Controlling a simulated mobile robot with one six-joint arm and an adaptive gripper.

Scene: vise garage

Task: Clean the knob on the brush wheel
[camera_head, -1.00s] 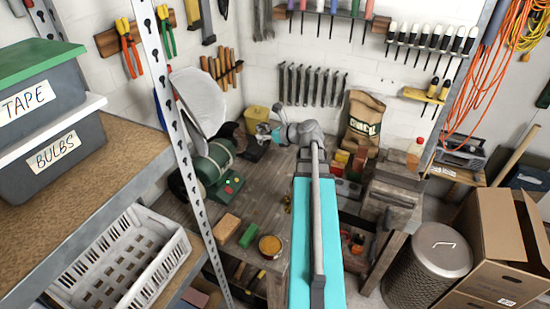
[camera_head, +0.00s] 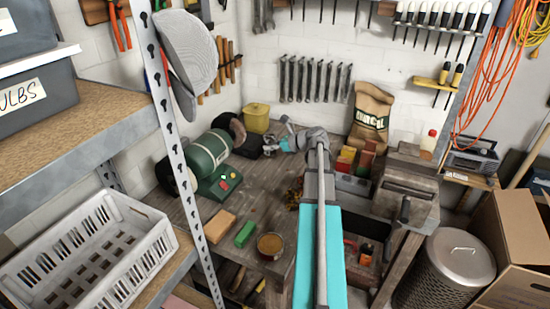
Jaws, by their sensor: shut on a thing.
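The green bench grinder (camera_head: 208,151) stands at the back left of the wooden workbench. The dark brown brush wheel (camera_head: 238,131) is on its right end. My gripper (camera_head: 268,148) is small and far off, just right of the brush wheel and a dark block, apart from the wheel. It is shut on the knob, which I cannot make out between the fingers. My arm reaches up from the bottom of the view and partly covers the bench.
A yellow container (camera_head: 256,118) stands behind my gripper. A tan brick (camera_head: 220,227), a green block (camera_head: 245,234) and a round tin (camera_head: 270,246) lie at the bench front. A paper sack (camera_head: 371,112) stands at the back. A metal shelf post (camera_head: 180,140) rises at left.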

